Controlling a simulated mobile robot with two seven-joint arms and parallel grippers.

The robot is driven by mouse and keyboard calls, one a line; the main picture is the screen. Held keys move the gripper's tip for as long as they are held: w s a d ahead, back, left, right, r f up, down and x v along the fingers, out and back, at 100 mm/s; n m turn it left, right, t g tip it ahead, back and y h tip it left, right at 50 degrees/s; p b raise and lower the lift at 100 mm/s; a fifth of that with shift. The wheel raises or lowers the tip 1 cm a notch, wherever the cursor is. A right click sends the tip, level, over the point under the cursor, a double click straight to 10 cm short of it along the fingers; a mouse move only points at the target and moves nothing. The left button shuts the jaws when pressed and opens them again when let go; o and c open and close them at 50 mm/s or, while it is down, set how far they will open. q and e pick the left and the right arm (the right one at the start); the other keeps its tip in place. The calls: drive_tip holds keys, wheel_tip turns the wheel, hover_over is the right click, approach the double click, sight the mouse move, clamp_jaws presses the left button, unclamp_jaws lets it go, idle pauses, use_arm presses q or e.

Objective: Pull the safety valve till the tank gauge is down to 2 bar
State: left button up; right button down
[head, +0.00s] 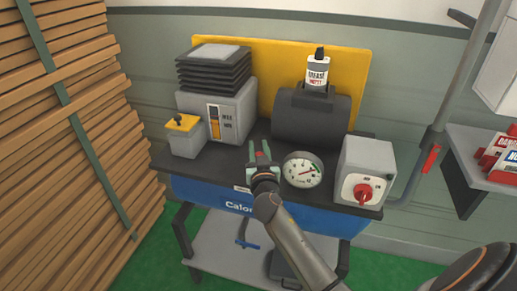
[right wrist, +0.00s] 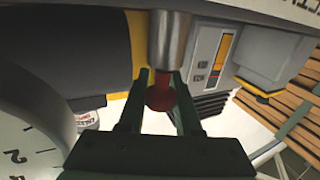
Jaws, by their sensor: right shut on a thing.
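The tank (head: 255,206) is the blue body under the dark top of the machine. The round white gauge (head: 303,169) stands at its front, and its red needle is too small to read exactly. Its edge with the digits 1 and 2 shows in the right wrist view (right wrist: 38,142). My right gripper (head: 262,154) is just left of the gauge. In the right wrist view its fingers are shut on the red knob of the safety valve (right wrist: 160,97), which meets a metal stem (right wrist: 168,42). The fingers mostly hide the valve in the head view. My left gripper is not in view.
Right of the gauge is a grey switch box (head: 368,160) with a red rotary knob (head: 363,193). Behind are a dark motor (head: 310,122) with a grease bottle (head: 317,72) and a grey unit (head: 222,112). Stacked wooden slats (head: 60,130) fill the left side.

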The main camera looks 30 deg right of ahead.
drive_tip(key=shift+r, duration=0.7)
drive_tip(key=c, duration=0.6)
unclamp_jaws()
drive_tip(key=shift+f, duration=0.1)
